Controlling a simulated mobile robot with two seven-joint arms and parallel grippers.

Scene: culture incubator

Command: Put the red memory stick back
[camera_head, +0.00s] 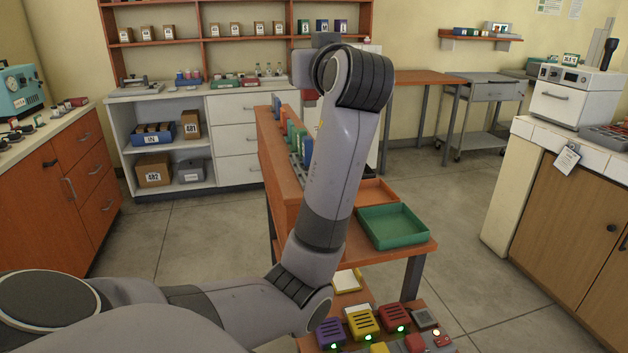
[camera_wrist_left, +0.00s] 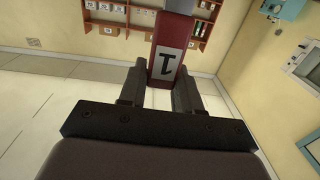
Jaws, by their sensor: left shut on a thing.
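A dark red block with a white label (camera_wrist_left: 165,63), which looks like the red memory stick, stands between my left gripper's fingers (camera_wrist_left: 160,90) in the left wrist view. The gripper is shut on it. The label carries a dark mark like a 1 or an upside-down T. Blue and green upright sticks (camera_head: 290,133) stand along the rack (camera_head: 270,150). My right gripper is not in view.
A green tray (camera_head: 392,240) and an orange tray (camera_head: 374,189) lie on the table right of my arm. Purple (camera_head: 329,331), yellow (camera_head: 364,321) and red (camera_head: 393,315) units with green lights sit at the near end. Open floor lies on both sides.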

